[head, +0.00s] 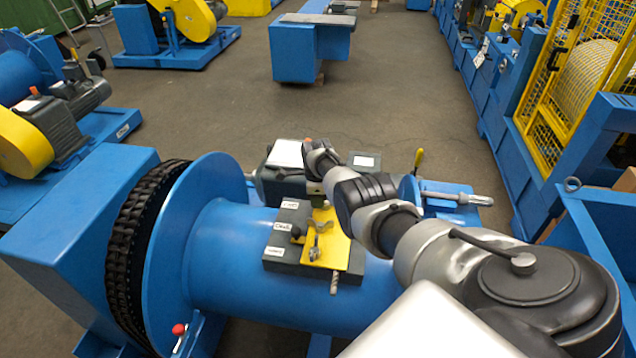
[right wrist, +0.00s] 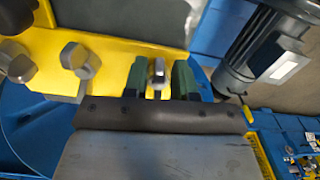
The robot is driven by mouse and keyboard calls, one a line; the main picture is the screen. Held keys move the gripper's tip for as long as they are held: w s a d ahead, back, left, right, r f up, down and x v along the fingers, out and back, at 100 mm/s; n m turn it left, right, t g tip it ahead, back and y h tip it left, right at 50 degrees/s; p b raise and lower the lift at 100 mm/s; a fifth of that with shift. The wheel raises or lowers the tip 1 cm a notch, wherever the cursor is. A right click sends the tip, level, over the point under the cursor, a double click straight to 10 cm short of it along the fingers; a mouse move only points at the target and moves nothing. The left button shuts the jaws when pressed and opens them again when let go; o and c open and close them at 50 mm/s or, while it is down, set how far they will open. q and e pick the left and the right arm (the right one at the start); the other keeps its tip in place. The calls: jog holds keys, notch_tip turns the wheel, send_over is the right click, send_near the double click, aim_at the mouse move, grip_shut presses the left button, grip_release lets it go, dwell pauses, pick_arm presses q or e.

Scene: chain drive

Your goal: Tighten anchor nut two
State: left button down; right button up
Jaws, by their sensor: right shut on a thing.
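In the right wrist view, my right gripper (right wrist: 158,75) has its green fingertips shut on a narrow shiny metal nut (right wrist: 158,68) at the edge of a yellow plate (right wrist: 120,46). Two hex nuts, one in the middle (right wrist: 78,60) and one at the left (right wrist: 17,62), stand on the same plate, apart from my fingers. Which of them is number two cannot be told. In the head view, my right arm reaches from the lower right over a blue drum, and its wrist (head: 322,158) hides most of the gripper. My left gripper is not in view.
A dark chain (head: 125,250) wraps the drum's left end. A grey motor (right wrist: 255,50) stands close to the right of my gripper.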

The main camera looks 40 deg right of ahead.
jog(key=shift+w+d+r+m, duration=0.25)
jog(key=shift+r+m, duration=0.05)
jog(key=shift+m, duration=0.4)
jog(key=o, duration=0.6)
jog(key=shift+s, duration=0.15)
jog(key=shift+f, duration=0.1)
